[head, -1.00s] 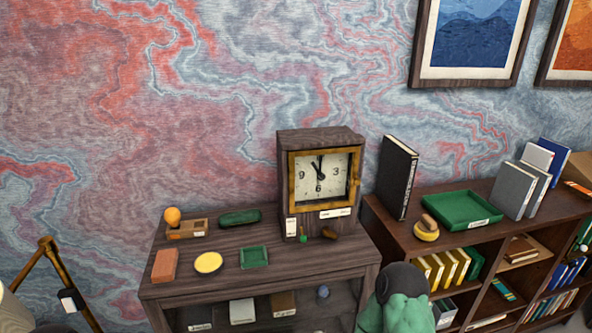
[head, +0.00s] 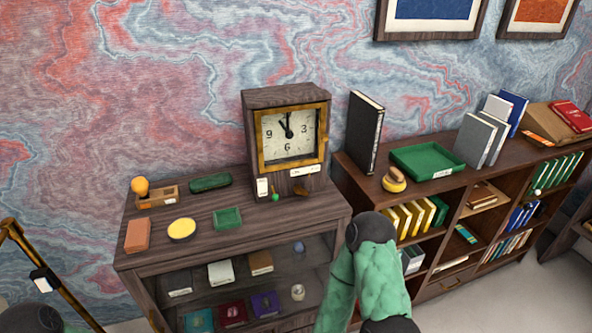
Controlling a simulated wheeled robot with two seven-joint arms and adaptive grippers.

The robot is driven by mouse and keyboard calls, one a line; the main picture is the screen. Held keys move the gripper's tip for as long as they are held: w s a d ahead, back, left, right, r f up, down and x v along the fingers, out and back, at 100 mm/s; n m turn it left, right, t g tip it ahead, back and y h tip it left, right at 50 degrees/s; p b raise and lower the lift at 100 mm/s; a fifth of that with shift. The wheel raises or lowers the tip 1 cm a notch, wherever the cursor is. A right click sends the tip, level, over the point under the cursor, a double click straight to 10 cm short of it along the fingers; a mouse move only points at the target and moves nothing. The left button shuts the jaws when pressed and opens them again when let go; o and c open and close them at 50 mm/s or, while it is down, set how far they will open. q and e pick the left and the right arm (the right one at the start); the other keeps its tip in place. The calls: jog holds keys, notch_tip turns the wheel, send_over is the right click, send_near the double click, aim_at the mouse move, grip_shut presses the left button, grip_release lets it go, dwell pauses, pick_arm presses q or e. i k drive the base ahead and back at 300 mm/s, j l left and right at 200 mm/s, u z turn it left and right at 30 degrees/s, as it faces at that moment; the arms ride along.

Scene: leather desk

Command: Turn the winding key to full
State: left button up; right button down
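A dark wooden clock (head: 289,138) with a gold-framed white dial stands upright at the back right of the wooden desk cabinet. Its hands point close to the top of the dial. A small brown piece (head: 301,190) shows at the lower front of the clock, and a small green piece (head: 275,197) is to its left. I cannot tell which of them, if either, is the winding key. My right arm reaches up in front of the cabinet's right end, but no gripper fingers show. At the lower left only a bit of my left arm shows, without its gripper.
On the cabinet top are a wooden tray (head: 158,200), a dark green case (head: 210,182), an orange block (head: 137,235), a yellow dish (head: 181,229) and a green tray (head: 228,219). A bookshelf with a larger green tray (head: 427,160) adjoins on the right.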

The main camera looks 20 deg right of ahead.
aim_at(298, 190)
jog(key=l+u, duration=0.15)
jog(key=l, duration=0.4)
jog(key=l+u, duration=0.2)
jog(key=l, duration=0.4)
jog(key=k+l+u, duration=0.15)
jog(key=l, duration=0.4)
jog(key=k+l+u, duration=0.2)
jog(key=l, duration=0.35)
jog(key=i, duration=0.1)
